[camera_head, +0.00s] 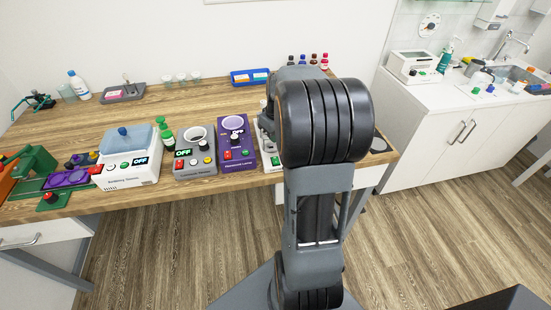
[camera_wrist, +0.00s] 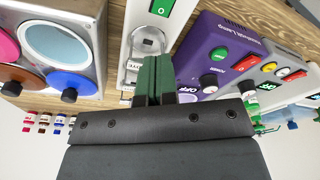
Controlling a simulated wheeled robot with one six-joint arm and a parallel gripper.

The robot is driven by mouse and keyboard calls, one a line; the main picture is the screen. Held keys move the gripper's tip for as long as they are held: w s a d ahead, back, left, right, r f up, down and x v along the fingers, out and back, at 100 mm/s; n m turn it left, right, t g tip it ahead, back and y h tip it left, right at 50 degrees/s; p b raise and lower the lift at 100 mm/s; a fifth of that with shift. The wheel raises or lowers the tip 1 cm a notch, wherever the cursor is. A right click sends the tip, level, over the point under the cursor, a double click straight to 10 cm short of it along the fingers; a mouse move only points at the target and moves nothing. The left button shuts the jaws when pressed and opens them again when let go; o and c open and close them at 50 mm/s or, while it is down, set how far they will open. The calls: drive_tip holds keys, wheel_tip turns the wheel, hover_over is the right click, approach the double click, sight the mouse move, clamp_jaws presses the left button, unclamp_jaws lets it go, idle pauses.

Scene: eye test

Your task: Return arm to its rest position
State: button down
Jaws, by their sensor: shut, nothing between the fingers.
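My arm (camera_head: 318,190) stands upright in front of the wooden bench in the head view, with its large dark upper joint over the bench's right part. My gripper is hidden behind the arm there. In the wrist view my gripper (camera_wrist: 154,65) shows two green fingers pressed together, with nothing between them. The fingers overlap the lower end of a white device (camera_wrist: 178,22) with a grey latch in the picture. I cannot tell how far the fingers are from it.
A white sink counter (camera_head: 450,98) stands at right. Floor (camera_head: 420,240) right of my arm is clear.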

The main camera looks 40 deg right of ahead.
idle(0.4)
drive_tip(key=shift+s+a+f+m+g, duration=0.3)
drive_tip(key=shift+s+f+m, duration=0.4)
drive_tip(key=shift+m, duration=0.3)
drive_tip(key=s+a+r+t, duration=0.1)
drive_tip(key=s+a, duration=0.2)
drive_tip(key=a, duration=0.3)
drive_tip(key=s+a+r, duration=0.2)
drive_tip(key=s+a, duration=0.2)
drive_tip(key=a, duration=0.3)
drive_tip(key=s+a+r+n+t, duration=0.1)
drive_tip(key=s+a+r, duration=0.1)
drive_tip(key=a, duration=0.4)
drive_tip(key=shift+s+a+r+t, duration=0.3)
drive_tip(key=shift+s+a, duration=0.1)
drive_tip(key=shift+s, duration=0.45)
